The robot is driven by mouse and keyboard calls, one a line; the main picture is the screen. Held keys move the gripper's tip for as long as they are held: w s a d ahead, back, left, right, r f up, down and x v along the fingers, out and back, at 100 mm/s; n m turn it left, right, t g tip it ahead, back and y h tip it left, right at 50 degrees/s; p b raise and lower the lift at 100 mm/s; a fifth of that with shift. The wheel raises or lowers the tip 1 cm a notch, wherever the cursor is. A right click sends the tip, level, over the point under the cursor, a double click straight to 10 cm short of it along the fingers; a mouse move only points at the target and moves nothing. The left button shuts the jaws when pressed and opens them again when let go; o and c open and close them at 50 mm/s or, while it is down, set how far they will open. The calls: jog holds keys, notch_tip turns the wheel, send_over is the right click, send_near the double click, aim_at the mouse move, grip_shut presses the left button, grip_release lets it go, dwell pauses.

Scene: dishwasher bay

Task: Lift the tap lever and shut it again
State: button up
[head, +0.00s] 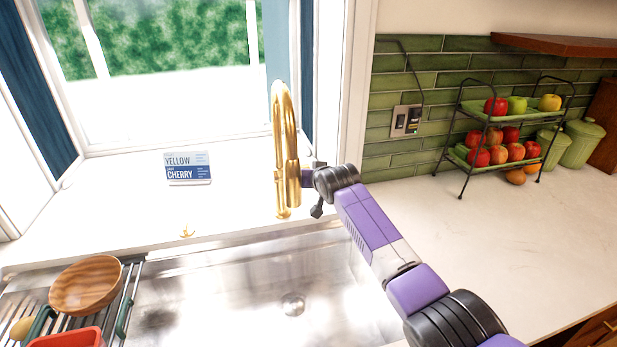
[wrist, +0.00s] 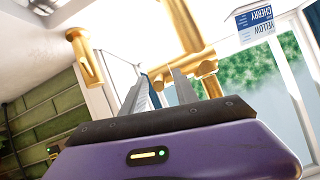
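The gold tap (head: 279,130) stands behind the sink with a tall curved neck. It also shows in the wrist view (wrist: 183,25), where the picture is upside down. A short gold side piece (wrist: 175,67) sticks out from the tap body there, near my fingertips; I cannot make out the lever clearly. A separate gold cylinder (wrist: 87,62), likely the spout end, is to the left. My gripper (wrist: 160,80) has its two fingers apart with a gap between them, pointing at the tap body. In the head view the fingers are hidden; contact cannot be told.
The steel sink (head: 230,290) lies below. A rack with a wooden bowl (head: 87,285) is at left. A sign (head: 187,168) stands on the sill. A fruit stand (head: 462,155) and green canisters (head: 582,142) are at right. The right counter front is clear.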

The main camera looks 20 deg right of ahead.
jog(key=shift+s, duration=0.15)
jog(key=v, duration=0.7)
jog(key=shift+s+r+b, duration=0.15)
jog(key=shift+s+b, duration=0.05)
jog(key=shift+b, duration=0.1)
jog(key=shift+c, duration=0.5)
